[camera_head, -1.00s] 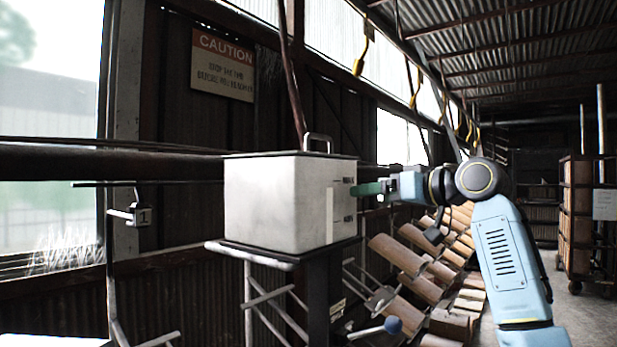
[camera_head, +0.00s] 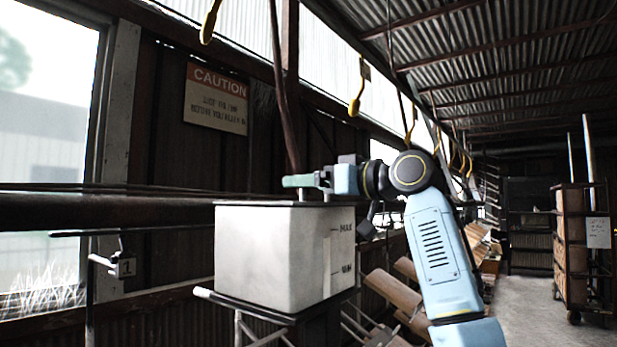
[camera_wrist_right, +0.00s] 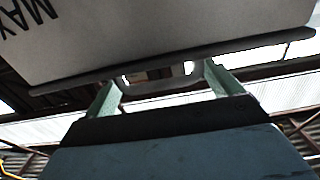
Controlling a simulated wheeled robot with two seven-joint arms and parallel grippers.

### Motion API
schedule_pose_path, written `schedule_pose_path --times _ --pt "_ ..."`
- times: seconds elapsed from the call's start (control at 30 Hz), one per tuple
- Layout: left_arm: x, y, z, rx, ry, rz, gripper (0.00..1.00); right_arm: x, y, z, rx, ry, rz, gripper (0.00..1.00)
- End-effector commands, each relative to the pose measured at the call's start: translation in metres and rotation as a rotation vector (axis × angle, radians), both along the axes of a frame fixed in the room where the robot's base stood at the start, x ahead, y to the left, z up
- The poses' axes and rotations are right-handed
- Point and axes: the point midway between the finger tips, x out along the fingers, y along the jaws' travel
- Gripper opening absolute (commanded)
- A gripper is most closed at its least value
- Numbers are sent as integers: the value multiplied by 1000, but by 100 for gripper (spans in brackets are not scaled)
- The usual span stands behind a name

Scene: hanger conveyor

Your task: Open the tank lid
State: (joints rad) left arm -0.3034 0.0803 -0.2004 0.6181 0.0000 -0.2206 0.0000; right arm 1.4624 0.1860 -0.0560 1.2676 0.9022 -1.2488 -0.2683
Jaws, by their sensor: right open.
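The tank (camera_head: 270,255) is a pale grey box on a dark stand, with MAX and lower level marks on its right face. Its flat dark lid (camera_head: 255,203) lies level on top. A bent metal handle (camera_wrist_right: 165,88) on the lid shows in the right wrist view. My right gripper (camera_head: 303,182) is just above the lid, at the handle. In the wrist view its green fingers (camera_wrist_right: 160,88) are apart, one on each side of the handle. Contact with the handle cannot be told. My left gripper is out of view.
A dark pipe (camera_head: 120,212) runs along the wall behind the tank. A caution sign (camera_head: 216,99) hangs on the wall. Yellow hooks (camera_head: 357,88) hang from above. A wheeled rack (camera_head: 583,240) stands at the right, with open floor before it.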

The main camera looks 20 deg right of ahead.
Motion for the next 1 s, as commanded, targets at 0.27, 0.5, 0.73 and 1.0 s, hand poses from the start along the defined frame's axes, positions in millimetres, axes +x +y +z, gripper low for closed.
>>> schedule_pose_path --times 0.27,0.5,0.73,1.0 --pt "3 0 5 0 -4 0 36 13 10 0 0 -1 -1 91" --pt "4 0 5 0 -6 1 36 13 10 0 1 -1 -1 87" --pt "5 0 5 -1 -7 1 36 13 10 0 1 -1 -1 57" --pt "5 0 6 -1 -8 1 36 12 8 1 -3 -4 -3 41"
